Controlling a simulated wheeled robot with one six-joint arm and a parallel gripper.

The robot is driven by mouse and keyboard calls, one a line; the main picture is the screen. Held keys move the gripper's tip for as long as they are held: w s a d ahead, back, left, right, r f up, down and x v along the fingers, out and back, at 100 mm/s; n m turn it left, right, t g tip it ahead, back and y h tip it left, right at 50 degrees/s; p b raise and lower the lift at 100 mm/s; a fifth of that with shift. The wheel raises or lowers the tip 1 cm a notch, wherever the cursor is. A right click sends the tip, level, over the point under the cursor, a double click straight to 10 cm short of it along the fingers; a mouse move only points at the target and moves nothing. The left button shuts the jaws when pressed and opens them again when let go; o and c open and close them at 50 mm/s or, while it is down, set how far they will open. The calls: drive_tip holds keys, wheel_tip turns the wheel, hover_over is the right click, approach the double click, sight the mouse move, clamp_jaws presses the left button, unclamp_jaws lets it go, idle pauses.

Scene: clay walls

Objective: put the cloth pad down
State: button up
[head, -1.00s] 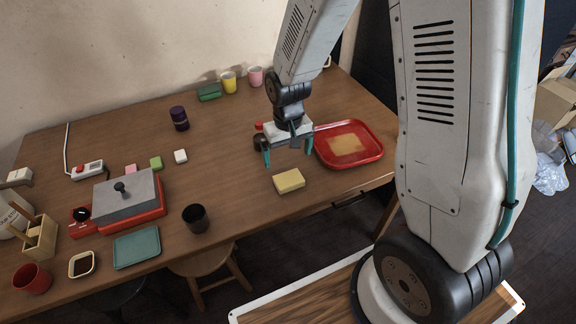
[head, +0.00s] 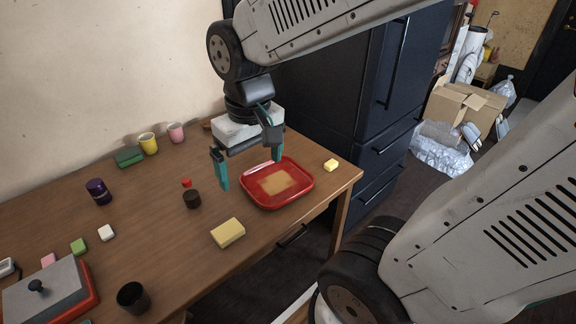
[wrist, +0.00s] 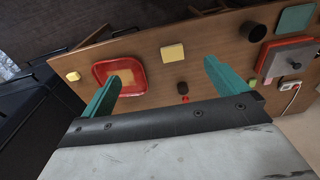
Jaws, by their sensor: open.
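A flat tan square, which looks like the cloth pad (head: 275,182), lies inside the red tray (head: 303,202) at the right end of the table. The pad also shows in the wrist view (wrist: 124,76). My gripper (head: 250,173) is open, fingers pointing down with nothing between them. It hangs above the table, overlapping the tray's left and back side in the head view. In the wrist view my gripper (wrist: 160,70) has its two teal fingers apart, and the left fingertip overlaps the tray's lower edge. Nothing hides the pad in the head view.
A thick yellow block (head: 228,233) lies left of the tray, and a small yellow block (head: 331,165) lies right of it. A dark round jar (head: 192,199) stands near my left finger. A black cup (head: 133,298) stands near the front edge. Dark cabinets (head: 365,90) border the table.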

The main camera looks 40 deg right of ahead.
drive_tip(key=s+r, duration=0.4)
drive_tip(key=s, duration=0.5)
drive_tip(key=shift+s+d, duration=0.2)
drive_tip(key=shift+d, duration=0.2)
drive_tip(key=shift+t, duration=0.3)
